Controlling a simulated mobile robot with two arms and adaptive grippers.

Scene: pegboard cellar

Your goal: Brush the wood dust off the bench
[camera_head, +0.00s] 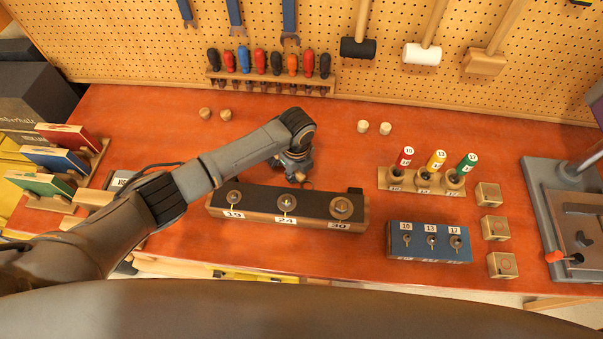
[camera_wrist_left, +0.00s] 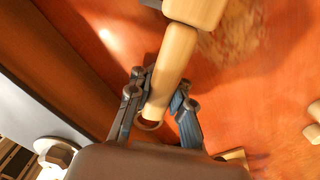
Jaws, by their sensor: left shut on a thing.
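My left gripper (camera_head: 293,168) is low over the orange-red bench (camera_head: 330,110), behind the long black-topped block. In the left wrist view, its blue-grey fingers (camera_wrist_left: 160,104) are shut on the pale round handle (camera_wrist_left: 171,72) of a wooden brush. The brush's wooden head (camera_wrist_left: 195,11) is cut off at the top edge, and its bristles are not visible. A tan, grainy patch of wood dust (camera_wrist_left: 236,42) lies on the bench beside the brush head. In the head view I cannot make out the brush or the dust around my gripper. My right gripper is not in view.
The black-topped block (camera_head: 262,196) stands just in front of my gripper. A blue numbered block (camera_head: 396,252), a rack with coloured handles (camera_head: 395,178) and wooden cubes (camera_head: 488,194) are to the right. Small wooden pegs (camera_head: 362,126) stand behind. The back middle is mostly clear.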

